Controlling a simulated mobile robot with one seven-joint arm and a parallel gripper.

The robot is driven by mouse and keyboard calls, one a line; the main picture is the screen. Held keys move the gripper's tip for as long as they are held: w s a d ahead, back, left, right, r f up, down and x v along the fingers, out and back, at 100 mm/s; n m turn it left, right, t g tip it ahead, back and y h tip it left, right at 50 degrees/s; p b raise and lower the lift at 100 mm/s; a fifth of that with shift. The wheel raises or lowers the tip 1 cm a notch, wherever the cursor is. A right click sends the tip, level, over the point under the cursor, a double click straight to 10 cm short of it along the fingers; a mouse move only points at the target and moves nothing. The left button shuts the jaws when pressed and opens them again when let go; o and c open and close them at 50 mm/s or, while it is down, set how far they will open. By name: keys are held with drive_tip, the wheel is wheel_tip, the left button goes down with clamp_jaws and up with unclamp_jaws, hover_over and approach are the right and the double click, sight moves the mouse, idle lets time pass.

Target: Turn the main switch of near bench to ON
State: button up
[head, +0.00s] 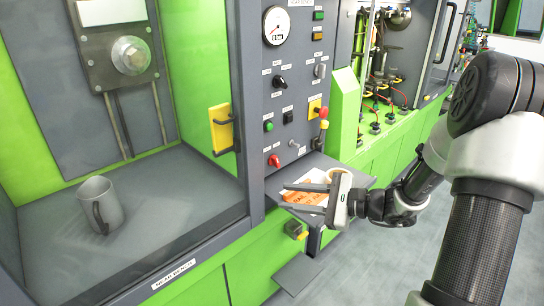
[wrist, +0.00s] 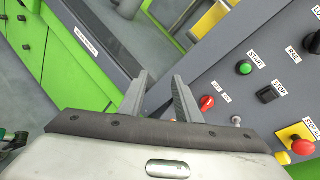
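The near bench, named by a label (head: 174,273) on its front edge, has a grey control panel (head: 288,95). A red rotary knob (head: 274,161) sits low on this panel; its small labels are too blurred to read. The red knob also shows in the wrist view (wrist: 207,102), just right of the right fingertip. My gripper (head: 284,193) is open and empty, below and in front of the knob, over a small shelf (head: 335,163). In the wrist view its two fingers (wrist: 160,77) are apart with nothing between them. Neither finger appears to touch the knob.
A green START button (wrist: 245,68), a black STOP switch (wrist: 268,94) and a red emergency button on yellow (wrist: 303,146) are near the knob. A grey mug (head: 99,205) stands inside the bench.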

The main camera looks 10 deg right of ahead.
sight(278, 163)
drive_tip(key=w+d+f+m+t, duration=0.1)
drive_tip(key=d+m+t, duration=0.1)
drive_tip(key=d, duration=0.1)
drive_tip(key=w+d+f+m+t+h, duration=0.1)
drive_tip(key=w+d+m+t, duration=0.1)
drive_tip(key=d, duration=0.2)
drive_tip(key=w+d+f+m+t+h, duration=0.1)
drive_tip(key=w+d+m+t, duration=0.1)
drive_tip(key=d, duration=0.2)
drive_tip(key=shift+w+f, duration=0.15)
drive_tip(key=shift+f, duration=0.1)
drive_tip(key=shift+m, duration=0.3)
drive_tip(key=b+x, duration=0.1)
drive_tip(key=x, duration=1.6)
drive_tip(key=shift+w, duration=0.25)
clamp_jaws()
